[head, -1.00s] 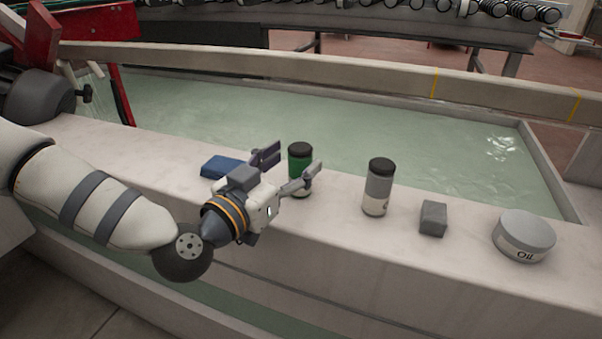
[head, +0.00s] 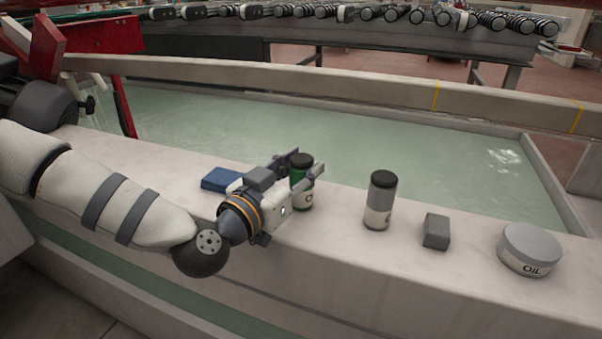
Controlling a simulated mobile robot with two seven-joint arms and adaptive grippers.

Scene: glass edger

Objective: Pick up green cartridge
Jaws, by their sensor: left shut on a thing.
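The green cartridge (head: 302,179) has a black cap and a pale lower label. It stands upright on the pale ledge (head: 335,233). My left gripper (head: 306,166) is shut on it, with one finger on each side of its upper body. The gripper and wrist hide part of its left side. My right gripper is out of view.
A blue block (head: 221,180) lies left of the gripper. To the right stand a grey cartridge with a black cap (head: 380,200), a dark grey block (head: 436,231) and a round oil tin (head: 529,249). A water tank (head: 410,155) lies behind the ledge.

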